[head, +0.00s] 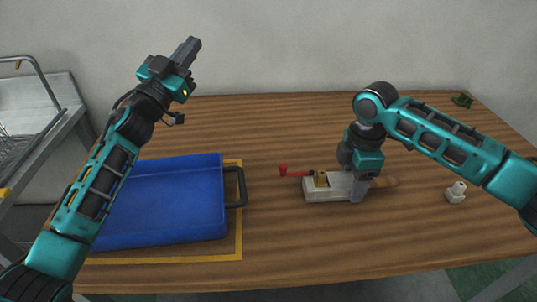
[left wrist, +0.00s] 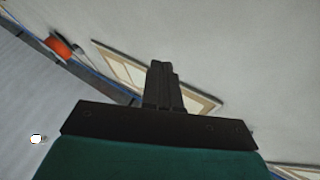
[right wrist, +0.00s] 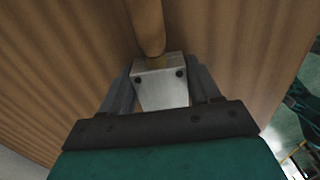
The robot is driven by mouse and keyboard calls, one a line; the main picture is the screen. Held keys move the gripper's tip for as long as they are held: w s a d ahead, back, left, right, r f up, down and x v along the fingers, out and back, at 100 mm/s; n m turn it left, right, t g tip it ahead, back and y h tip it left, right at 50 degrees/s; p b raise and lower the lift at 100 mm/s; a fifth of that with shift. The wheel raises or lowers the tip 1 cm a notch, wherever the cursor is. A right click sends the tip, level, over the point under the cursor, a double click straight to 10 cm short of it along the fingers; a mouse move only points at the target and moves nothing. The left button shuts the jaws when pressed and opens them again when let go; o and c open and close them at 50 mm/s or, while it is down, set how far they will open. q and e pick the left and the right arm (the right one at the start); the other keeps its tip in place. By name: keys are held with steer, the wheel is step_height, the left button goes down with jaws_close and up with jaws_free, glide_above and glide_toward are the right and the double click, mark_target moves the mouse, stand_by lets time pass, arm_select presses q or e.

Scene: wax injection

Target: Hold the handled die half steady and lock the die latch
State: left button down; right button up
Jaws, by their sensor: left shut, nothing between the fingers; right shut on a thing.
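The die (head: 316,196) is a pale metal block lying on the wooden table, with a brass piece on top. A red-tipped latch lever (head: 292,172) sticks out to its left. The handled die half (head: 340,185) is at the right end, and its wooden handle (head: 385,182) points right. My right gripper (head: 357,190) is shut on this half from above; the right wrist view shows the metal block (right wrist: 160,80) between the fingers and the handle (right wrist: 147,25) beyond. My left gripper (head: 190,47) is raised high above the tray, shut and empty, pointing up and away from the die.
A blue tray (head: 227,215) with a dark handle (head: 242,187) sits on a yellow-outlined area at the left. A small white fitting (head: 456,192) stands at the right. A metal rack (head: 30,150) is beyond the left edge. The table behind the die is clear.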

arm_select(q)
steer(key=w+a+f+n+g+y, duration=0.1)
steer(key=w+a+f+n+y, duration=0.2)
steer(key=w+a+n+y, duration=0.45)
steer(key=s+d+f+g+y, duration=0.1)
steer(key=d+f+g, duration=0.4)
steer(key=f+g, duration=0.2)
steer(key=s+d+m+g+h, duration=0.4)
steer(key=s+d+m+g, duration=0.4)
steer(key=s+g, duration=0.4)
steer(key=s+d, duration=0.1)
steer(key=s, duration=0.1)
steer(key=shift+s+f+m+g, duration=0.3)
steer(key=shift+m, duration=0.05)
steer(key=shift+d+h, duration=0.1)
steer(key=shift+h, duration=0.15)
